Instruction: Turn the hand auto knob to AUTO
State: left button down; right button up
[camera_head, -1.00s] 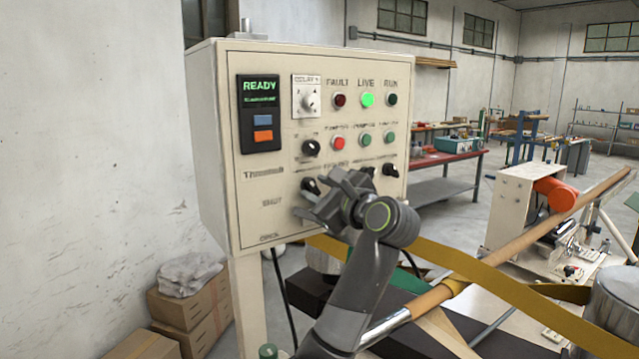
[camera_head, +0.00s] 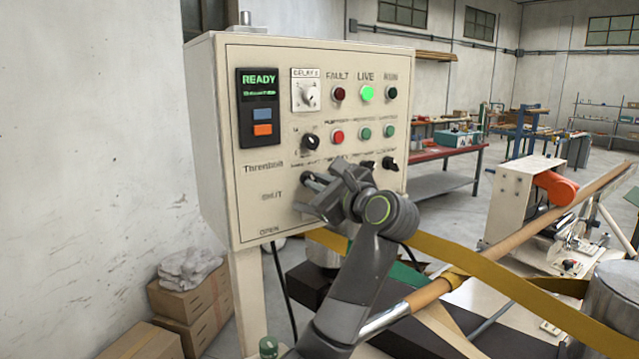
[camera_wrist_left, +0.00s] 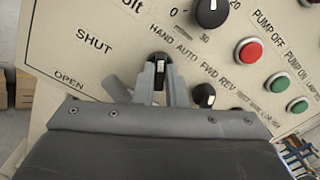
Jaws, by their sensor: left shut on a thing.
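The hand auto knob is black with a white mark and sits under the HAND and AUTO labels in the left wrist view (camera_wrist_left: 160,66). Its white mark stands about upright in that picture, towards HAND. My left gripper (camera_wrist_left: 159,82) has one grey finger on each side of the knob and is shut on it. In the head view my left gripper (camera_head: 320,188) is at the lower middle of the control panel (camera_head: 255,210), and its fingers largely hide the knob. My right gripper is not in view.
Another black knob marked FWD REV (camera_wrist_left: 204,95) sits close to the right finger. A dial (camera_wrist_left: 211,10) and red and green push buttons are above and right. Yellow strap (camera_head: 500,285) and a wooden pole (camera_head: 430,294) lie below and right of my arm.

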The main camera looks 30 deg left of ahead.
pick_arm(q)
jog(key=m+p, duration=0.1)
jog(key=m, duration=0.2)
jog(key=shift+r, duration=0.1)
jog(key=m+p, duration=0.1)
jog(key=m, duration=0.2)
jog(key=shift+w+m+p, duration=0.1)
jog(key=shift+m+p, duration=0.25)
jog(key=shift+m, duration=0.05)
jog(key=shift+w+m+p, duration=0.1)
jog(key=shift+m+p, duration=1.9)
jog(key=shift+m, duration=1.2)
jog(key=c, duration=1.5)
grip_release()
jog(key=shift+d, duration=0.1)
